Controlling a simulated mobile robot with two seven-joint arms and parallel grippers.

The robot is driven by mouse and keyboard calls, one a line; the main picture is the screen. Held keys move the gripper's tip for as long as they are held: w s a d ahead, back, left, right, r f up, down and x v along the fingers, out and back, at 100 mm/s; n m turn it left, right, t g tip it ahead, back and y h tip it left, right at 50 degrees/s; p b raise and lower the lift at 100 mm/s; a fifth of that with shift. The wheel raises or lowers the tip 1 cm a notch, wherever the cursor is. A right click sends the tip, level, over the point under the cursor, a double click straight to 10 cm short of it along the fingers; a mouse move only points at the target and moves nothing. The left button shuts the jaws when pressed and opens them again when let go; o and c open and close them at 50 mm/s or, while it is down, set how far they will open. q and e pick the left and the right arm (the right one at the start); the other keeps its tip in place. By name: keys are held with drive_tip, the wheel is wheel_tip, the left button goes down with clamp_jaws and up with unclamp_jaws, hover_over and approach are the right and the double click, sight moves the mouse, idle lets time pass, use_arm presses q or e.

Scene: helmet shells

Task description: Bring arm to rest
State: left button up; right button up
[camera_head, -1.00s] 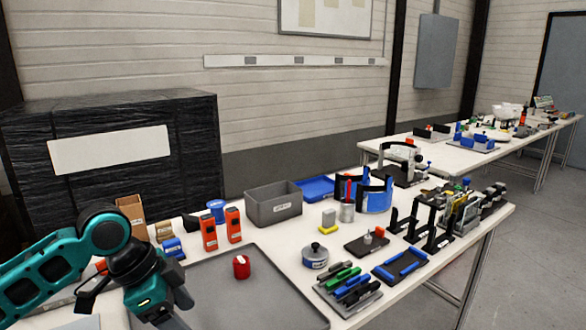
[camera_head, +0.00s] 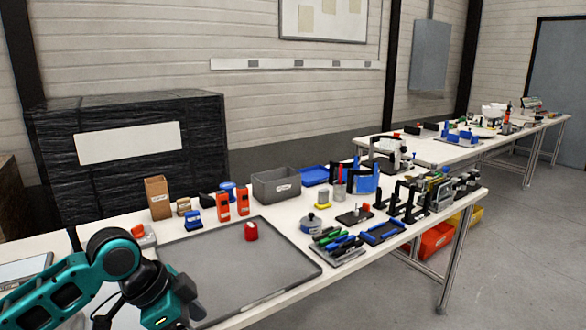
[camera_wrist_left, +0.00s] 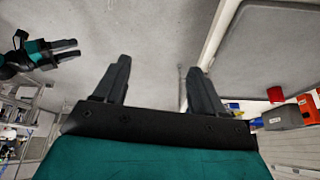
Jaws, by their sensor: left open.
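My left arm comes in from the left in the head view, over the table's near left edge. Its gripper (camera_head: 190,316) is low in that view and partly cut by the bottom edge. In the left wrist view the left gripper's two fingers (camera_wrist_left: 158,82) stand wide apart with nothing between them, with grey floor behind. Another gripper of mine, the right one (camera_wrist_left: 70,48), shows at the upper left of the wrist view. Its two fingers are apart and empty. The right arm is not in the head view.
A grey tray (camera_head: 262,287) lies on the white table near my left arm, with a red object (camera_head: 251,232) on it. Orange devices (camera_head: 223,206), a grey bin (camera_head: 277,185) and several tools and fixtures stand behind and right. Open floor (camera_head: 520,270) lies right.

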use_arm(q)
drive_tip(key=s+d+f+n+t+h, duration=0.2)
drive_tip(key=d+f+n+t, duration=0.3)
drive_tip(key=f, duration=0.7)
drive_tip(key=s+a+f+n+t+y, duration=0.1)
drive_tip(key=s+a+f+n+y, duration=0.1)
drive_tip(key=s, duration=0.4)
drive_tip(key=s+a+f+n+t+y, duration=0.2)
drive_tip(key=s+a+f+n+y, duration=0.1)
drive_tip(key=s+f, duration=0.3)
drive_tip(key=shift+s+a+f+n+t, duration=0.35)
drive_tip(key=shift+s+a+n, duration=0.15)
drive_tip(key=shift+a, duration=0.3)
